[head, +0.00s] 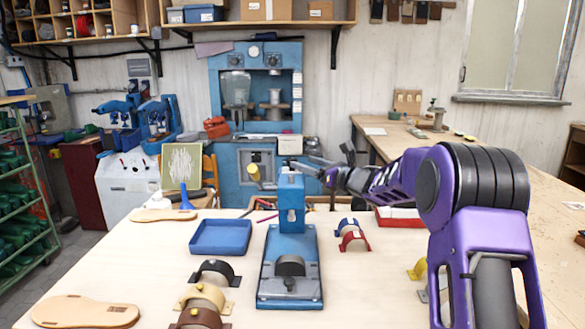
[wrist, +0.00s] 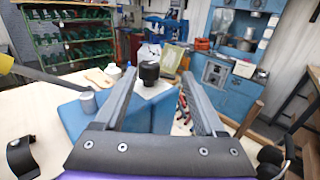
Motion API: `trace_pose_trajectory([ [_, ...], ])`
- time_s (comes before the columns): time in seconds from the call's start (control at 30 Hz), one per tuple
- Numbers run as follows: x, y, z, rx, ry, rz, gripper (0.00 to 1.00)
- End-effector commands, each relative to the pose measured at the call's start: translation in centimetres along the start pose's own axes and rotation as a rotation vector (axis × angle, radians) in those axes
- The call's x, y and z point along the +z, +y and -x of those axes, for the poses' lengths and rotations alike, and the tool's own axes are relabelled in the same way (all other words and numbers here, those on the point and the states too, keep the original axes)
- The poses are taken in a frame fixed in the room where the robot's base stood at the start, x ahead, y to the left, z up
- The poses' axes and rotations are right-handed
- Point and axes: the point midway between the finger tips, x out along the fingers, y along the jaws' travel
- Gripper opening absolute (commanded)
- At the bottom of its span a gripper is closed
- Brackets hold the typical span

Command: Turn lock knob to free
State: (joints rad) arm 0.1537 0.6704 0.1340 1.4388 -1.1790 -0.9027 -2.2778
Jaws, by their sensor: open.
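A blue press (head: 290,262) stands on the light wooden table, with an upright column and a flat base. In the wrist view, the top of its blue body (wrist: 112,122) lies below my fingers. A black round knob (wrist: 149,72) stands up there, seen between my fingertips; I take it to be the lock knob, but its setting cannot be read. A small grey cylinder (wrist: 88,103) is to its left. A dark lever with a yellow end (head: 254,174) sticks out to the left. My gripper (head: 303,163) is open beside the column's top; contact cannot be told.
A blue tray (head: 221,237) lies left of the press. Red and blue straps (head: 352,238) lie to the right. A large blue machine (head: 257,95) stands behind the table.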

Motion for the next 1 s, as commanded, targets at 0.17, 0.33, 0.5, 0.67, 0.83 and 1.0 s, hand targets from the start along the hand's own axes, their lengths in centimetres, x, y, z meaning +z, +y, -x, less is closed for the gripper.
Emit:
trace_pose_trajectory([
  [0.17,-0.1,-0.3,1.4,-0.007,-0.001,0.002,0.69],
  [0.33,0.0,-0.5,2.7,-0.011,-0.001,0.004,0.69],
  [0.5,0.0,-0.7,4.0,-0.013,-0.002,0.004,0.69],
  [0.67,0.0,-0.7,5.1,-0.014,0.000,0.004,0.69],
  [0.83,0.0,-0.8,6.3,-0.014,-0.001,0.004,0.69],
  [1.0,0.0,-0.9,7.5,-0.016,-0.001,0.004,0.69],
])
